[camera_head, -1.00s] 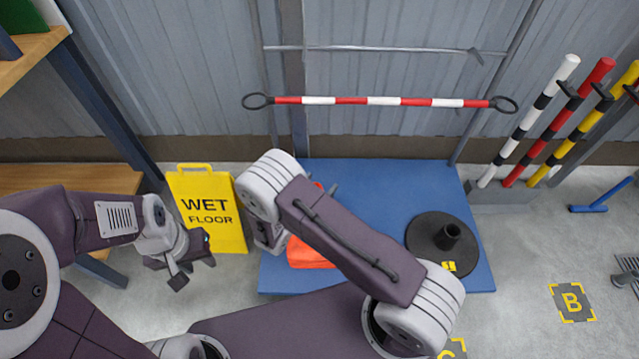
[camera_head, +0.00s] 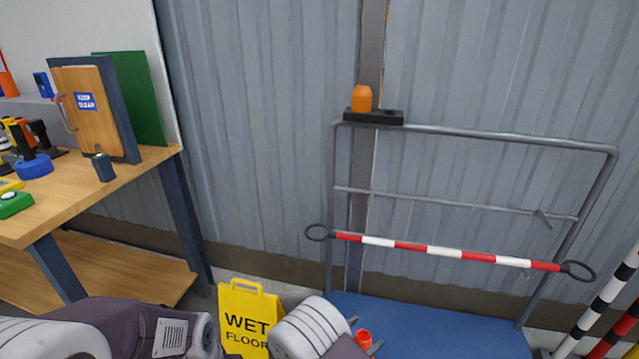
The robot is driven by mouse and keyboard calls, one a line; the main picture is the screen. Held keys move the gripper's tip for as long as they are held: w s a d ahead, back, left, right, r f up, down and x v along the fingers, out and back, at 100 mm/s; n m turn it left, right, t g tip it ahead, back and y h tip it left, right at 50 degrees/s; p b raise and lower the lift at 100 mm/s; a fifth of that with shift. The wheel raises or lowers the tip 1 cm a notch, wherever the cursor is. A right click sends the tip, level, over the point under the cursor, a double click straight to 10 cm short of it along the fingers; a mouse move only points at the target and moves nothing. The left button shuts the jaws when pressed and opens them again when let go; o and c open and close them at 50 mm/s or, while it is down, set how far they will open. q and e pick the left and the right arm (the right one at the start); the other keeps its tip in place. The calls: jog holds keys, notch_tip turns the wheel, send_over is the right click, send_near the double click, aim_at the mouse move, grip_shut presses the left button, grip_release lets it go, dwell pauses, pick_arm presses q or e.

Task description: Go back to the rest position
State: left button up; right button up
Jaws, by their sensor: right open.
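My right gripper (camera_head: 364,334) shows only in small part at the bottom edge, with two grey fingertips apart beside my right wrist. It is open. The tip of an orange-red cone-like object (camera_head: 363,338) shows between these fingertips in the picture. I cannot tell whether they touch it, and its lower part is hidden. My left arm comes in at the lower left, and its gripper is below the picture.
A yellow wet floor sign (camera_head: 247,318) stands near my arms. A blue platform (camera_head: 450,325) has a metal rail frame with a red-white bar (camera_head: 445,251) and an orange beacon (camera_head: 361,98). A wooden workbench (camera_head: 130,188) is at the left. Striped poles (camera_head: 608,300) stand at the right.

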jog(key=s+d+r+m+g+h, duration=0.15)
jog(key=d+r+m+g, duration=0.35)
jog(key=d+r+m, duration=0.5)
jog(key=s+d+m+g+y, duration=0.3)
jog(key=s+d+m+g, duration=0.3)
jog(key=s, duration=0.4)
jog(key=s+a+f+m+y, duration=0.1)
jog(key=s+a+m+y, duration=0.25)
jog(key=s+y, duration=0.2)
jog(key=a+f+m+t+y, duration=0.2)
jog(key=a+m+y, duration=0.2)
jog(key=a+m, duration=0.25)
notch_tip(320, 180, up, 26)
jog(key=w+p, duration=0.1)
jog(key=p, duration=2.4)
jog(key=shift+a+f+n+t+p, duration=0.25)
jog(key=shift+a+n+t+p, duration=0.05)
jog(key=shift+a+t, duration=0.1)
